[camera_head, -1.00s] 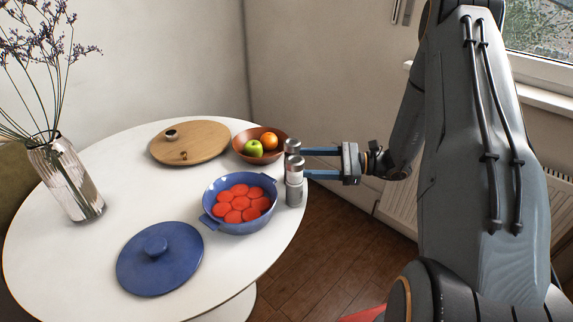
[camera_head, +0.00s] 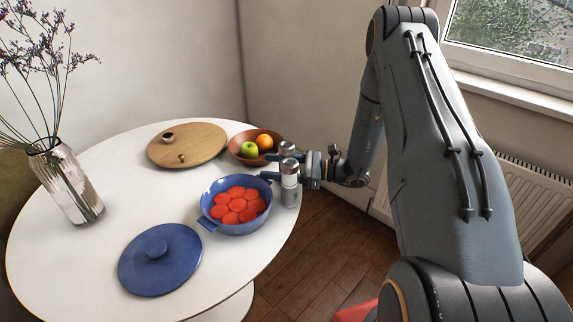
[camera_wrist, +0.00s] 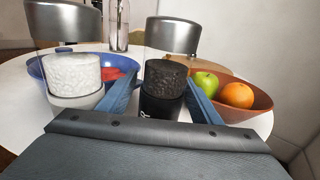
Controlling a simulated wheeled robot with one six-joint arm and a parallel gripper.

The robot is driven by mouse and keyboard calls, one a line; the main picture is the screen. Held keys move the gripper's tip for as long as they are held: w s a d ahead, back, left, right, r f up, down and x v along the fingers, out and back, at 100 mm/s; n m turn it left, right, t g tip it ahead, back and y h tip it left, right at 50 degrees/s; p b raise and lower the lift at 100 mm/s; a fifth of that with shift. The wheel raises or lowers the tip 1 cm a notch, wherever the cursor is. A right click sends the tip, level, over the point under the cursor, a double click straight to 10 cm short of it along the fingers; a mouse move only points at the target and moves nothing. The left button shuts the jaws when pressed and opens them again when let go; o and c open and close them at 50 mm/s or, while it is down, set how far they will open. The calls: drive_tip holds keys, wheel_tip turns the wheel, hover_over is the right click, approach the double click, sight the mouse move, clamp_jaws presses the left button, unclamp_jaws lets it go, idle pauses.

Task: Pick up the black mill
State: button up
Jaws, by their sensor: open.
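The black mill (camera_wrist: 163,85) stands upright in the wrist view, with dark contents, a black base and a silver top. It is between the two blue fingers of my open gripper (camera_wrist: 165,88), which reach along both sides of it. A white mill (camera_wrist: 74,78) with a silver top stands outside the left finger. In the head view, the black mill's silver top (camera_head: 287,148) shows behind the white mill (camera_head: 289,187), and its body is mostly hidden. My gripper (camera_head: 269,167) reaches in from the right at the table's edge. I cannot tell whether the fingers touch the black mill.
A blue pot (camera_head: 211,210) with red contents is just left of the mills. A brown fruit bowl (camera_head: 238,155) stands behind them. A wooden board (camera_head: 205,142), a blue lid (camera_head: 160,262) and a glass vase (camera_head: 68,187) are further left on the white round table (camera_head: 120,190).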

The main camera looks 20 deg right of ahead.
drive_tip(key=c, duration=1.3)
drive_tip(key=shift+r, duration=0.15)
